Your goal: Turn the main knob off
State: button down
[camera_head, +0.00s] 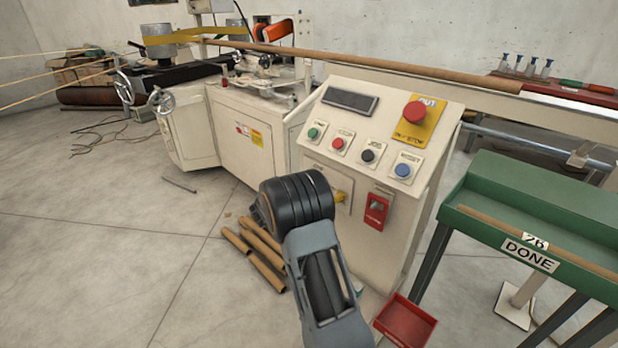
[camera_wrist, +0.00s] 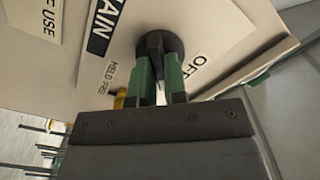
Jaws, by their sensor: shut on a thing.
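The main knob (camera_wrist: 157,43) is a dark round knob with a raised grip in the wrist view. Which mark the knob points to is hard to tell. In the head view my dark wrist covers the knob and the fingers, in front of the machine's lower front face.
The sloped console carries a red stop button (camera_head: 414,112) and several small coloured buttons. A red switch (camera_head: 376,210) is right of my wrist. A green table (camera_head: 480,224) stands at right, a red tray (camera_head: 406,320) below. Cardboard tubes (camera_head: 266,270) lie on the floor.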

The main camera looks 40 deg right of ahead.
jog(key=shift+n+p, duration=3.85)
jog(key=shift+n, duration=0.75)
jog(key=shift+f, duration=0.1)
jog(key=c, duration=1.2)
grip_release()
jog(key=shift+o, duration=0.2)
jog(key=shift+a, duration=0.1)
jog(key=s+a, duration=0.2)
jog(key=a, duration=1.1)
jog(key=shift+s+a, duration=0.2)
jog(key=shift+s, duration=0.05)
